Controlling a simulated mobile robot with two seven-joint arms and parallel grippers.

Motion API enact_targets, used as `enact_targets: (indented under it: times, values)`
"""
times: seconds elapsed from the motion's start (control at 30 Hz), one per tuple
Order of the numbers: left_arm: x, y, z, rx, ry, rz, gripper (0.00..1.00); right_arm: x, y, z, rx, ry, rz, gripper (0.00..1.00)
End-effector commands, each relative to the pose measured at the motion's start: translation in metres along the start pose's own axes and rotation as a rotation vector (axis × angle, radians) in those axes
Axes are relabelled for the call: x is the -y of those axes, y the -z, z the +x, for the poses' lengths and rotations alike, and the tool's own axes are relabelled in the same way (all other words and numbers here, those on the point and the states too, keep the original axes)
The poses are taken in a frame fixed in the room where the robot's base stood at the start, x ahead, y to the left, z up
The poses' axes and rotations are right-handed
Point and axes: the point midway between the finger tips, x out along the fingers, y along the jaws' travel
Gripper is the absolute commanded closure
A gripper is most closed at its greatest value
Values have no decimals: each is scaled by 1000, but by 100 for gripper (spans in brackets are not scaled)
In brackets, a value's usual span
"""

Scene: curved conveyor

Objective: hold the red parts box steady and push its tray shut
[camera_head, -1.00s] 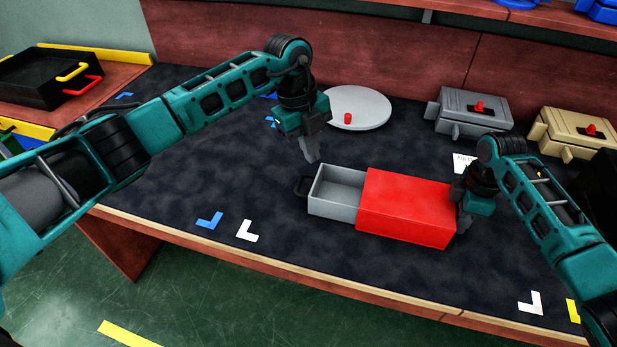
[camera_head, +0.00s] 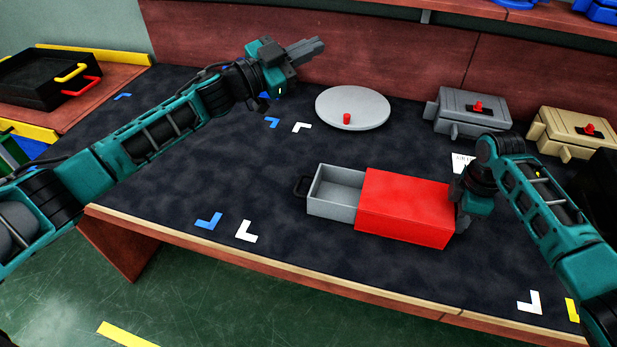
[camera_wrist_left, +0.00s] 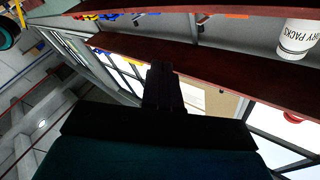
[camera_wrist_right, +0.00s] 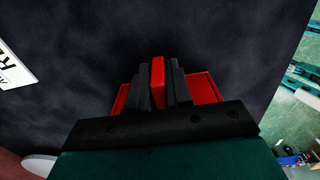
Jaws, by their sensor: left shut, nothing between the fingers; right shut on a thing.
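The red parts box (camera_head: 405,207) lies on the dark bench top. Its grey tray (camera_head: 337,191) sticks out of the left end, open and empty, with a black handle (camera_head: 301,187) at its far left. My right gripper (camera_head: 462,212) is at the box's right end. In the right wrist view its fingers are shut on a red edge of the box (camera_wrist_right: 158,82). My left gripper (camera_head: 306,50) is raised above the back of the bench, left of and well away from the tray, with its fingers shut and empty. The left wrist view shows these fingers (camera_wrist_left: 163,90) together.
A grey round disc (camera_head: 353,108) with a red knob stands behind the tray. A grey box (camera_head: 472,112) and a tan box (camera_head: 577,132) stand at the back right. A black bin (camera_head: 45,78) sits at far left. The bench left of the handle is clear.

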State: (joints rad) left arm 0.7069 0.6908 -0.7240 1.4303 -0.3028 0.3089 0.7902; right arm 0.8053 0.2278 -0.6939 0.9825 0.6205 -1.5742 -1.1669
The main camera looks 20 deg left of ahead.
Motion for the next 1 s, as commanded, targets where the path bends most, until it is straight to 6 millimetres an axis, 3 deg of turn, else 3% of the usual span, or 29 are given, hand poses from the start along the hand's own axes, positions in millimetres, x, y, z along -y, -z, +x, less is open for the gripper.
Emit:
enact_targets:
  times: [0.1, 0.2, 0.4, 0.57, 0.7, 1.0]
  values:
    - [30, -24, -20, 100, 152, -112, 100, 0, 0, 0, -1, -1, 0, 100]
    - [48, -48, -38, 201, 254, -210, 100, 0, 0, 0, -1, -1, 0, 100]
    - [58, -99, -84, 446, 379, -419, 100, 0, 0, 0, -1, -1, 0, 100]
    - [40, -134, -122, 659, 389, -596, 100, 0, 0, 0, -1, -1, 0, 100]
    - [10, -152, -155, 839, 329, -751, 100, 0, 0, 0, -1, -1, 0, 100]
    - [-54, -148, -202, 1083, 97, -998, 100, 0, 0, 0, -1, -1, 0, 100]
